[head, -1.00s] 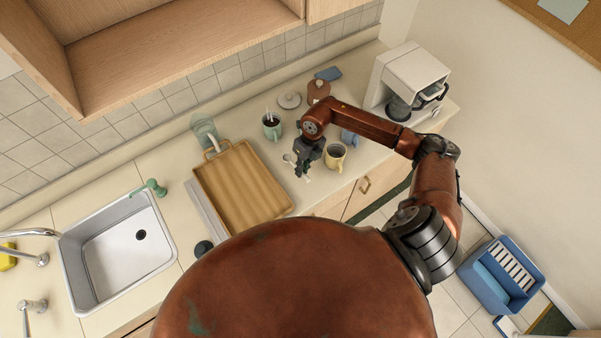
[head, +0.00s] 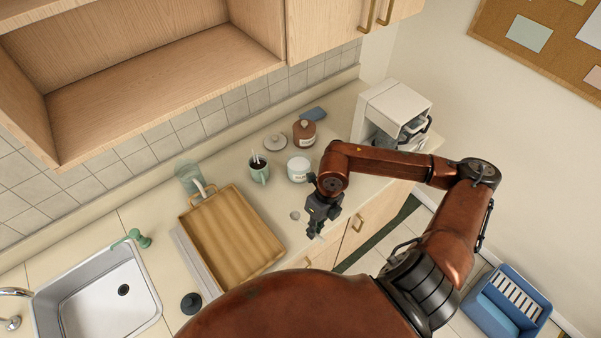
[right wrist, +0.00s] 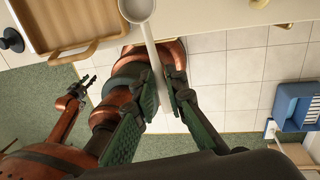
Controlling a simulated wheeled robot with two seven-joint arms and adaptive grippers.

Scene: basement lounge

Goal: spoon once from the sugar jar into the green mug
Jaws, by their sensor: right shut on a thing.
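The green mug (head: 259,173) stands on the counter with dark content and a thin pale stick or handle poking out. The sugar jar, white with a label (head: 299,170), stands just right of it; its top looks white. A loose pale lid (head: 275,143) lies behind them. My right gripper (head: 316,232) is shut on a white spoon, over the counter's front edge, in front of the jar. In the right wrist view the spoon (right wrist: 137,10) points its bowl away, its handle between the fingers. My left gripper (right wrist: 82,86) shows small there, its fingers apparently apart and empty.
A wooden tray (head: 232,240) lies left of the spoon. A clear glass (head: 188,174) and a brown labelled jar (head: 304,133) stand at the back, with a blue cloth (head: 313,114). A white coffee machine (head: 390,112) is at right, a sink (head: 100,290) at left.

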